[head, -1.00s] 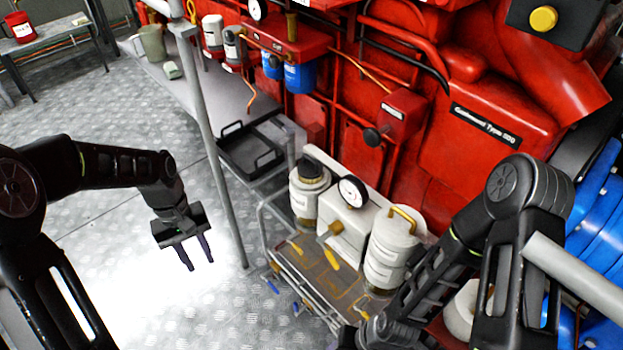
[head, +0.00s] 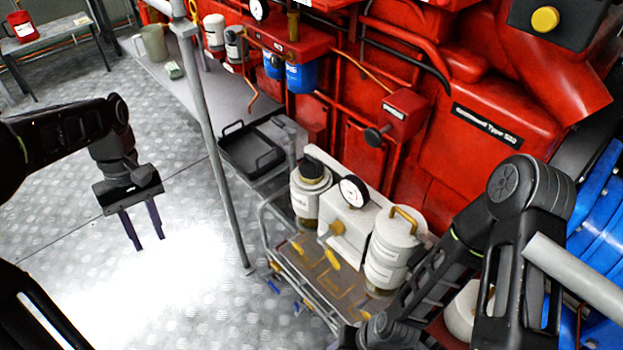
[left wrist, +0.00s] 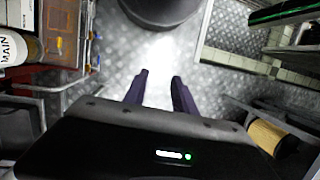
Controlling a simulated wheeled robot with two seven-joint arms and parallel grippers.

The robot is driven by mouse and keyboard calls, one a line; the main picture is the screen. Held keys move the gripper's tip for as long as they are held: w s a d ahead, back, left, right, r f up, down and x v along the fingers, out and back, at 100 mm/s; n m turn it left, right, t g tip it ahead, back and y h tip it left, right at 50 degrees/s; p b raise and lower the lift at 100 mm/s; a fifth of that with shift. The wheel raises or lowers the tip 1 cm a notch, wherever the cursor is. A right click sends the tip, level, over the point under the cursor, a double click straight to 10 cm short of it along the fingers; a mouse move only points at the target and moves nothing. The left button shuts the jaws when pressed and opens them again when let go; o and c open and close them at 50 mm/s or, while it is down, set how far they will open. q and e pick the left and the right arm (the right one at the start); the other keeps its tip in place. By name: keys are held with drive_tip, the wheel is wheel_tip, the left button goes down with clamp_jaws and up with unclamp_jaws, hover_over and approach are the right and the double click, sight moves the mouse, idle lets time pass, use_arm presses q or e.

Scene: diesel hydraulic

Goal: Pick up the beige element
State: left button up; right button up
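A beige, tan-sided cylinder with a dark end (left wrist: 266,136) lies at the lower right of the left wrist view, partly cut off by my gripper body; it looks like the beige element. A pale cylinder (head: 462,312) is partly hidden behind my right arm in the head view; I cannot tell if it is the same thing. My left gripper (head: 149,240) is open and empty above the bright metal floor. Its two spread fingers also show in the left wrist view (left wrist: 159,76). My right arm reaches down at the lower right, with its fingers out of sight.
A cart (head: 300,262) carries white canisters and a gauge (head: 354,191). Red machinery (head: 480,125) fills the back. The floor at left is open.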

use_arm(q)
drive_tip(key=d+f+m+t+h, duration=0.1)
drive_tip(key=d+f+m, duration=0.1)
drive_tip(key=d+f, duration=0.65)
drive_tip(key=d+f+m+t+h, duration=0.15)
drive_tip(key=d+f, duration=0.35)
drive_tip(key=f, duration=0.7)
drive_tip(key=s+d+f+m+t+h, duration=0.1)
drive_tip(key=s+d+f+m, duration=0.2)
drive_tip(key=s+d+f, duration=0.8)
drive_tip(key=shift+s+d+f, duration=0.25)
drive_tip(key=shift+s+f, duration=0.05)
drive_tip(key=shift+s, duration=0.6)
drive_tip(key=shift+o, duration=0.5)
drive_tip(key=shift+a+t, duration=0.1)
drive_tip(key=shift+t, duration=0.15)
